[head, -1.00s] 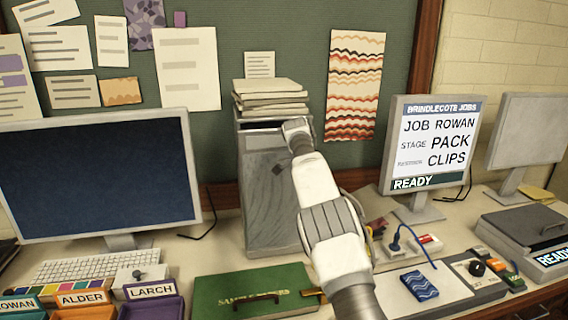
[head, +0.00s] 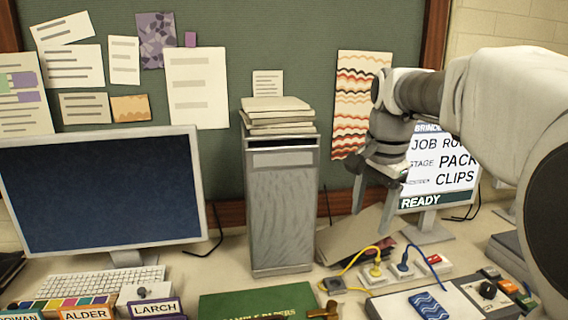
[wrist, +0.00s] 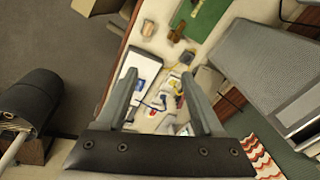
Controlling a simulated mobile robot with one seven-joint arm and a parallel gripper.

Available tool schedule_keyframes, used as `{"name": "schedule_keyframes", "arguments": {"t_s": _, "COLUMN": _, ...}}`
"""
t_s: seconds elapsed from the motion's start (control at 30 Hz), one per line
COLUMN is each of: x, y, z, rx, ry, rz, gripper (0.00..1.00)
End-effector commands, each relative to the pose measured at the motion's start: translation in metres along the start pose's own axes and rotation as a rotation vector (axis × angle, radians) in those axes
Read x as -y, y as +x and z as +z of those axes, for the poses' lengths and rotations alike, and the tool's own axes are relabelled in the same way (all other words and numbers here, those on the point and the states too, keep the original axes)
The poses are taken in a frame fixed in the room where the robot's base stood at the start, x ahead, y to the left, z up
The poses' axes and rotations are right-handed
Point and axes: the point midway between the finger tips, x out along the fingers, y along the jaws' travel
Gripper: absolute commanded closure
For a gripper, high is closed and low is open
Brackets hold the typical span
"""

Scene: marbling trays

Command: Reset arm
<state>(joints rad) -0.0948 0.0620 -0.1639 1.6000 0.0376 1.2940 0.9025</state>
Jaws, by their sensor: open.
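My gripper (head: 378,195) hangs in the air at the right of the head view, in front of the job screen (head: 440,170) and the wavy-patterned sheet (head: 362,75). Its fingers point down and stand apart with nothing between them. In the wrist view my gripper (wrist: 160,95) is also open and empty, above the bench with the power strip and cables.
A tall grey cabinet (head: 283,205) with stacked papers (head: 275,110) on top stands left of my gripper. A dark monitor (head: 105,195) is at left. A green box (head: 258,303), a blue patterned piece (head: 428,305) and a power strip (head: 405,268) are on the bench.

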Motion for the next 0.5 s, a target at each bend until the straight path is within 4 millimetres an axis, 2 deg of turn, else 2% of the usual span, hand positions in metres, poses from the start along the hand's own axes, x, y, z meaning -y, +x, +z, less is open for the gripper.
{"name": "schedule_keyframes", "arguments": {"t_s": 0.03, "x": -0.013, "y": -0.006, "z": 0.009, "rx": -0.007, "ry": -0.054, "rz": -0.021, "gripper": 0.31}}
{"name": "schedule_keyframes", "arguments": {"t_s": 0.23, "x": -0.057, "y": -0.012, "z": 0.046, "rx": -0.053, "ry": -0.299, "rz": -0.086, "gripper": 0.31}}
{"name": "schedule_keyframes", "arguments": {"t_s": 0.5, "x": -0.118, "y": 0.0, "z": 0.098, "rx": -0.155, "ry": -0.637, "rz": -0.139, "gripper": 0.31}}
